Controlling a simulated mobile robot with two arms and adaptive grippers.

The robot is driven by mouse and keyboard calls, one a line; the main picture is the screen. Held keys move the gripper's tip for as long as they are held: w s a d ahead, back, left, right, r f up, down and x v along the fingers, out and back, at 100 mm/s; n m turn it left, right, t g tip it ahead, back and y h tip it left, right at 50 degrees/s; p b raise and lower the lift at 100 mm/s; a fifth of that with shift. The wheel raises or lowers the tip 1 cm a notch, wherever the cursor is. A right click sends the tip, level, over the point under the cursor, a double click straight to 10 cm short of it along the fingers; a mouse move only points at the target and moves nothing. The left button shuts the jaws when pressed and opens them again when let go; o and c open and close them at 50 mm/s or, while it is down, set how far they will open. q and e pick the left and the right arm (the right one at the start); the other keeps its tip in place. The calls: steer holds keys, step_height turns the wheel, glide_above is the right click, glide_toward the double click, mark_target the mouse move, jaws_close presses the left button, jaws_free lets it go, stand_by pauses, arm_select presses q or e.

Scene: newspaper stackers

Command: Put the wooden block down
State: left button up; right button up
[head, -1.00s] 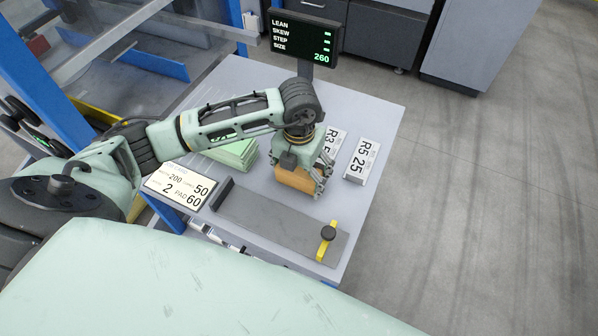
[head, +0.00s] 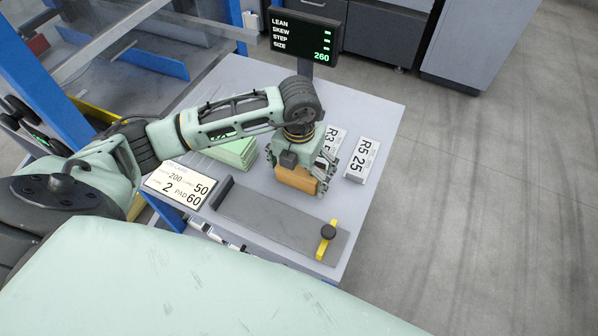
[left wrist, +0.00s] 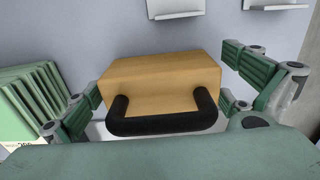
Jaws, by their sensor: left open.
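The wooden block (head: 295,180) stands on the grey table (head: 365,105), below my left gripper (head: 296,171). The left wrist view shows the block (left wrist: 160,72) with its black handle (left wrist: 165,125) on the near side. In that view my left gripper (left wrist: 160,88) is open. Its green fingers are spread to both sides of the block, with gaps between them and the wood. The arm covers part of the block in the head view. My right gripper is not in view.
A green stack (head: 236,152) stands left of the block. Labelled white blocks, one marked R5 25 (head: 362,160), lie to the right. A grey plate (head: 270,221) with a yellow stop (head: 326,240) lies in front. A black display (head: 304,38) stands at the back.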

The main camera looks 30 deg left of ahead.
arm_select(q)
step_height(320, 180, up, 12)
steer(key=shift+f+b, duration=0.1)
steer(key=shift+b, duration=0.2)
stand_by(0.5)
